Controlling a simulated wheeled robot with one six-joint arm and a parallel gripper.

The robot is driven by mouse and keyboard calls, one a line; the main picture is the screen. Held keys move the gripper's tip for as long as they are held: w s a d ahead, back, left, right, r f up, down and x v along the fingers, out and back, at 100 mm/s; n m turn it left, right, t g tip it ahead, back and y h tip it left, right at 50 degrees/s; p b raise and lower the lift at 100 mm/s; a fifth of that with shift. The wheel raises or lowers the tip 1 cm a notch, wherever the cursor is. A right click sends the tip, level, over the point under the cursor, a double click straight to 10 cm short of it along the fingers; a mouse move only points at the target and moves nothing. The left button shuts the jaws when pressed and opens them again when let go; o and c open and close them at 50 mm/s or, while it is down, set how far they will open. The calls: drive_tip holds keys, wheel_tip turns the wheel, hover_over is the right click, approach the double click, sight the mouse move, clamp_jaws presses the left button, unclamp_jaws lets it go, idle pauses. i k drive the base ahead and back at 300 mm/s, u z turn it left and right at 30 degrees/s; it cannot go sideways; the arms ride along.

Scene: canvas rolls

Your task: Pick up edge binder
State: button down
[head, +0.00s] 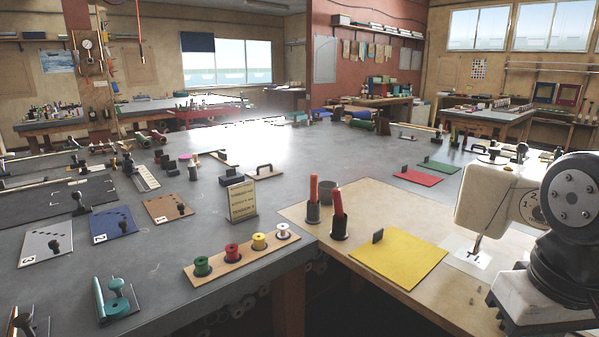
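No label marks an edge binder, and I cannot tell for sure which object it is. A teal tool with a rounded upright and a knob (115,300) stands on a small plate at the front left of the grey table (165,265). It is one candidate. My gripper is not in view.
A spool rack (218,271) and a small sign (242,202) stand near the table's front edge. Numbered plates (113,223) lie left. A white sewing machine (490,195) and a yellow sheet (399,258) occupy the wooden table at right. The grey table's far middle is clear.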

sight(114, 303)
drive_tip(key=u, duration=1.25)
drive_tip(key=k, duration=0.55)
drive_tip(key=z, duration=0.55)
drive_tip(key=k, duration=0.65)
drive_tip(key=u, duration=0.6)
drive_tip(key=i, duration=1.65)
drive_tip(key=z, duration=0.55)
